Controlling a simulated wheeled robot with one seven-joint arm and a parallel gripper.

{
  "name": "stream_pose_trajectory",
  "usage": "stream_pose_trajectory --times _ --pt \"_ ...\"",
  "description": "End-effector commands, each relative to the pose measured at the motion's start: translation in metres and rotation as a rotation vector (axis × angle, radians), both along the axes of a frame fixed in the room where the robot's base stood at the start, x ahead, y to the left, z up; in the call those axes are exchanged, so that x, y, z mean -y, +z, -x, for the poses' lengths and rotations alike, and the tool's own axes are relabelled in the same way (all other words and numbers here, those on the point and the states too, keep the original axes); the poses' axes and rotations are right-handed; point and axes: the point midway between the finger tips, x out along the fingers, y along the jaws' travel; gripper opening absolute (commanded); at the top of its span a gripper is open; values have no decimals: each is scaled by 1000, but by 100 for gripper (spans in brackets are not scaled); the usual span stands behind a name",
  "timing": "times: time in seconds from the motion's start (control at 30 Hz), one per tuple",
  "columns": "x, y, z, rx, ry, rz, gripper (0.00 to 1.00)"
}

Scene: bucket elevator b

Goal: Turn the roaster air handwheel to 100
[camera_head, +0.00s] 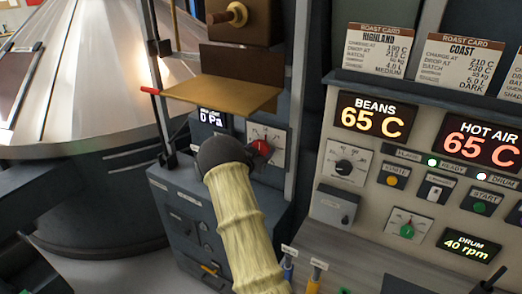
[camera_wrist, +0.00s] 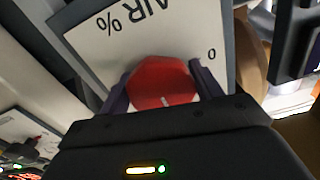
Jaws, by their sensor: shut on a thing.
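The red air handwheel (camera_head: 261,147) sits on a white dial plate (camera_head: 277,135) below the brown shelf in the head view. In the wrist view the red handwheel (camera_wrist: 162,82) lies between my two fingers, under a plate (camera_wrist: 120,40) marked "AIR %". A "0" shows on the plate at the right of the wheel. A short pale mark is on the wheel's near edge. My gripper (camera_wrist: 160,92) is shut on the handwheel, a finger at each side. In the head view my arm and dark wrist cover the area left of and below the wheel.
A display (camera_head: 210,117) reading "0 Pa" is left of the wheel. A brown shelf (camera_head: 225,92) juts out just above it. A grey post stands close on the right. A control panel (camera_head: 400,170) with "BEANS 65 C" and "HOT AIR 65 C" displays is further right.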

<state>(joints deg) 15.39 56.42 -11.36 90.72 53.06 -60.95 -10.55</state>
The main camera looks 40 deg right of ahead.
Motion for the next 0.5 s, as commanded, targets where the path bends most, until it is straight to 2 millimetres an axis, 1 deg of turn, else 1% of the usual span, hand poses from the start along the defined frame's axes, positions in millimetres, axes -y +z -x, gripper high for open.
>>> stream_pose_trajectory --times 0.27,0.5 --pt "-1 -3 -1 38 2 -15 42" --pt "-1 -5 -1 137 2 -54 42"
